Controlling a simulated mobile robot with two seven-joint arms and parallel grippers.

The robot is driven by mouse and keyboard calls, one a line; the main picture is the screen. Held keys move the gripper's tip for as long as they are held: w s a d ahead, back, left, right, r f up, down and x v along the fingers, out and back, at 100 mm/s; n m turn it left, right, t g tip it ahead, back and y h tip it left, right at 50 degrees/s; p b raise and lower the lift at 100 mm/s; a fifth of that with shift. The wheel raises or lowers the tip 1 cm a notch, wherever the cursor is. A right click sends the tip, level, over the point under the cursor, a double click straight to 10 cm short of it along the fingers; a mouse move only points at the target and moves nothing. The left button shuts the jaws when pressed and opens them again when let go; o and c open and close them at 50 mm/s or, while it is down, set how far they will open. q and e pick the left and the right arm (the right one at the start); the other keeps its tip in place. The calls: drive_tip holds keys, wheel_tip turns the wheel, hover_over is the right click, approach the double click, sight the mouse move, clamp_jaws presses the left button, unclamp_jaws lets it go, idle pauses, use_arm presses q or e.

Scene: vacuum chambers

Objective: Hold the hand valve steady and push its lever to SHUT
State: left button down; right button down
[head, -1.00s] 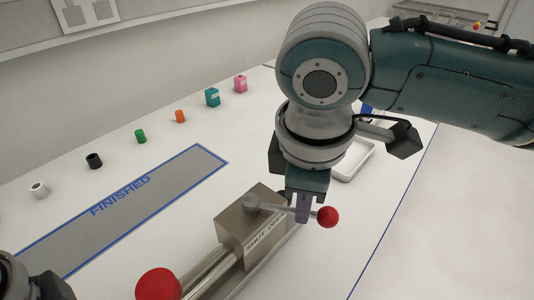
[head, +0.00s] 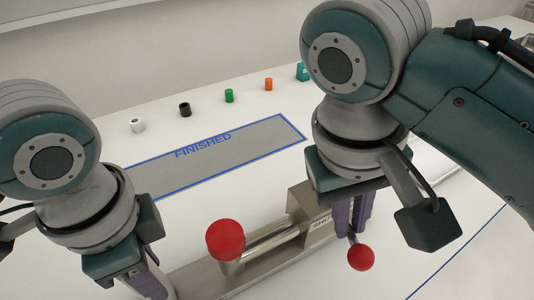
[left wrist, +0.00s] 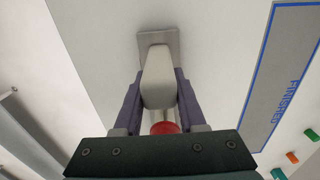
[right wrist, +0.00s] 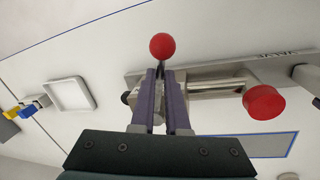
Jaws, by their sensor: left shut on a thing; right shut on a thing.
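The hand valve has a steel block body (head: 306,203), a pipe and a red cap (head: 226,240) on a long metal base. Its lever ends in a red ball (head: 361,257), which also shows in the right wrist view (right wrist: 162,46). My right gripper (head: 350,228) is shut on the lever rod just behind the ball; its fingers hide most of the rod. My left gripper (head: 153,282) is shut on a grey upright grip block (left wrist: 158,80) at the base's left end. The SHUT lettering (head: 322,220) is partly hidden, so I cannot tell the lever's exact setting.
A grey FINISHED mat (head: 250,142) with a blue border lies behind the valve. Beyond it stand a white ring (head: 137,125), a black cylinder (head: 184,109), a green one (head: 229,95) and an orange one (head: 268,84). A white tray (right wrist: 70,94) lies beyond the right arm.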

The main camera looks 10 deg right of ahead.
use_arm(q)
drive_tip(key=shift+d+f, duration=0.1)
drive_tip(key=shift+d, duration=0.05)
use_arm(e)
drive_tip(key=shift+w+a+m, duration=0.25)
drive_tip(key=shift+a+m, duration=0.8)
drive_tip(key=shift+m, duration=0.05)
use_arm(q)
drive_tip(key=shift+s, duration=0.1)
use_arm(e)
drive_tip(key=c, duration=0.9)
unclamp_jaws()
use_arm(q)
drive_tip(key=shift+c, duration=2)
unclamp_jaws()
use_arm(e)
drive_tip(key=shift+d, duration=0.2)
